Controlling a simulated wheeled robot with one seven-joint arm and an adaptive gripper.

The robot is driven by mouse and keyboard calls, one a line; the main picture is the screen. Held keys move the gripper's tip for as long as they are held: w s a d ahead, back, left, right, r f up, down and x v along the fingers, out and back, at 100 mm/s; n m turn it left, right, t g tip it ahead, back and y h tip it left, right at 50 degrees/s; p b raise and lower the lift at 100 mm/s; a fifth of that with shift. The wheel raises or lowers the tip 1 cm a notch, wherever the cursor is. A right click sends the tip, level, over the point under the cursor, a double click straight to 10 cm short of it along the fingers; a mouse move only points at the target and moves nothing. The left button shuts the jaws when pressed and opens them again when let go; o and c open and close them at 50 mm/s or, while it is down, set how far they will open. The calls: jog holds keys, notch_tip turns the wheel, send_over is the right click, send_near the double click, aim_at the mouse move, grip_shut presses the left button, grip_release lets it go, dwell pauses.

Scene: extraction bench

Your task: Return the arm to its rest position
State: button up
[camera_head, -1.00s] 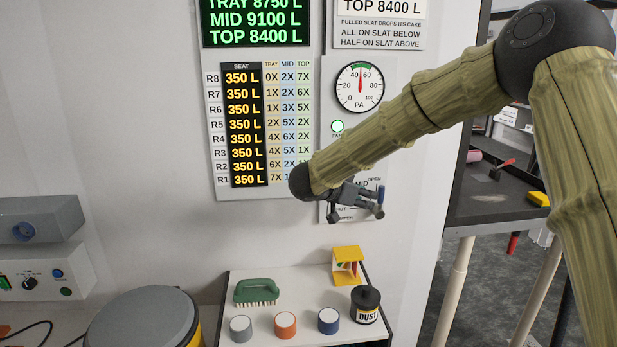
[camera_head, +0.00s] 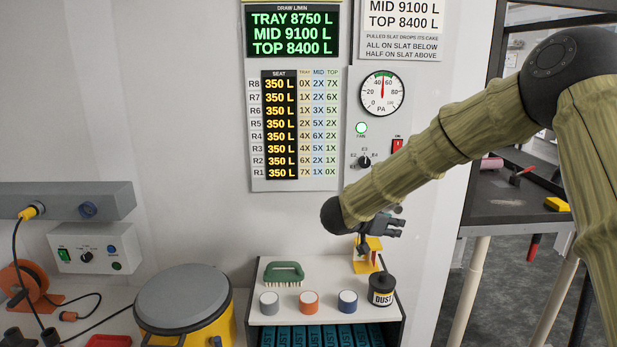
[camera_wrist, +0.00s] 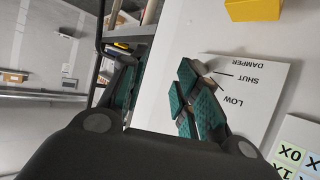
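My arm reaches in from the right in the head view, bent at a dark elbow joint. My gripper (camera_head: 398,226) hangs at its dark wrist end, in front of the wall and just above a small yellow stand (camera_head: 367,262). In the wrist view my gripper (camera_wrist: 160,92) has its two teal-padded fingers spread apart, with nothing between them. A white damper panel (camera_wrist: 262,100) marked SHUT and LOW lies behind the right finger. A pale knob on it is partly hidden by that finger; I cannot tell whether they touch.
A low shelf (camera_head: 332,293) holds a green brush (camera_head: 284,271), three capped jars and a black DUST pot (camera_head: 381,289). A grey-lidded yellow drum (camera_head: 183,298) stands left of it. A dark workbench (camera_head: 510,208) is at right. Open floor shows below that bench.

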jog(key=s+f+n+y, duration=0.2)
jog(key=s+f, duration=0.5)
jog(key=f, duration=0.5)
jog(key=s+f+n+y, duration=0.25)
jog(key=s+f, duration=0.35)
jog(key=f, duration=0.6)
jog(key=s+f+n+y, duration=0.25)
jog(key=s+f, duration=0.45)
jog(key=f, duration=0.5)
jog(key=s+f+n+g+y, duration=0.1)
jog(key=s+f, duration=0.3)
jog(key=s, duration=0.8)
jog(key=s+f+g+y, duration=0.1)
jog(key=s+f+g, duration=0.3)
jog(key=s, duration=0.9)
jog(key=s+f+n+g+y, duration=0.1)
jog(key=s+f+g, duration=0.2)
jog(key=s, duration=0.9)
jog(key=shift+s+d+f+n+b, duration=0.2)
jog(key=shift+s+f+n+b, duration=0.1)
jog(key=shift+f, duration=0.3)
